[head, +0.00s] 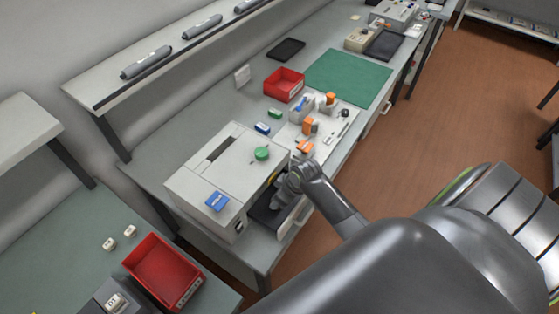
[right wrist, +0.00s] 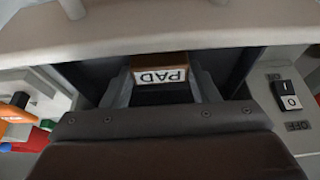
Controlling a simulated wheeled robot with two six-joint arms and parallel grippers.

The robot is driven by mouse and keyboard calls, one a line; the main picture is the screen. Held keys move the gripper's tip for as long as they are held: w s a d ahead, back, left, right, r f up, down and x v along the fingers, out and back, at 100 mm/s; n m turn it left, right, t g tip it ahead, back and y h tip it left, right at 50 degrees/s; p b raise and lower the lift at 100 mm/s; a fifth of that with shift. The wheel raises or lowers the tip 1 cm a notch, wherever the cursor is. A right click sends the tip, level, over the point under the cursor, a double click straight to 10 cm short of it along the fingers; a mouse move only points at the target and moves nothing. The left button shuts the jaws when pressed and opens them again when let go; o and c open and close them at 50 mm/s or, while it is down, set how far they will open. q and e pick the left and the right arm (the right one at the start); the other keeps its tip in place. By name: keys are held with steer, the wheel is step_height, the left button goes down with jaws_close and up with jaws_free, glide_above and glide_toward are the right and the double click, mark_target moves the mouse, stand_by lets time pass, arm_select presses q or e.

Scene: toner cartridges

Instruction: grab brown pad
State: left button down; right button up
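The brown pad (right wrist: 160,72) sits in a dark recess of the grey machine; its white label reads PAD upside down in the right wrist view. My right gripper (right wrist: 162,88) has one finger on each side of the pad. I cannot tell whether the fingers press on it or leave a small gap. In the head view my right gripper (head: 282,196) reaches into the front opening of the white machine (head: 215,165), and the pad is hidden there. My left gripper is not in view.
A power switch (right wrist: 287,95) is on the machine's face, right of the recess. A white board (head: 335,143) with orange and blue parts lies beside the machine. Red bins (head: 283,86) (head: 148,256) and a green mat (head: 350,77) are on the benches. A shelf (head: 100,92) runs behind.

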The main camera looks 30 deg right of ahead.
steer(key=shift+c, duration=1.2)
